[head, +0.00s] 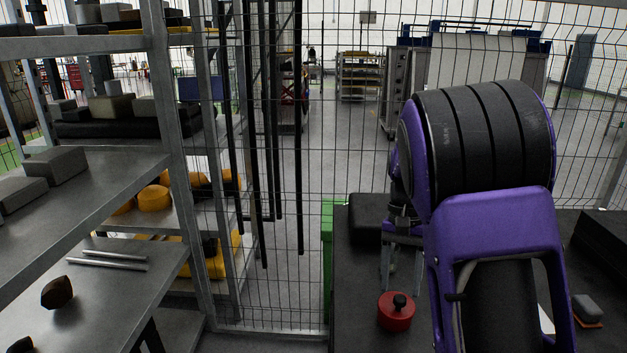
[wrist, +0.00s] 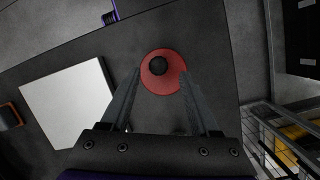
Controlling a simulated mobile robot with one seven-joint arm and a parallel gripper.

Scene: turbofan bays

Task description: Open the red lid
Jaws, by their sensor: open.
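The red lid (head: 396,316) is round with a black knob on top, on the dark tabletop (head: 360,290) just left of my purple arm in the head view. In the wrist view the red lid (wrist: 163,82) is seen from above, with its black knob near the middle. My gripper (wrist: 161,84) is open, its two grey fingers reaching to either side of the lid's near part. I cannot tell the height gap between fingertips and lid. In the head view my gripper (head: 402,235) shows partly behind my arm, pointing down. What is under the lid is hidden.
A white flat panel (wrist: 72,100) lies left of the lid in the wrist view. A grey block (head: 586,308) sits right of my arm. A black box (head: 370,218) stands behind the lid. A wire fence (head: 275,290) and metal shelves (head: 110,200) stand left.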

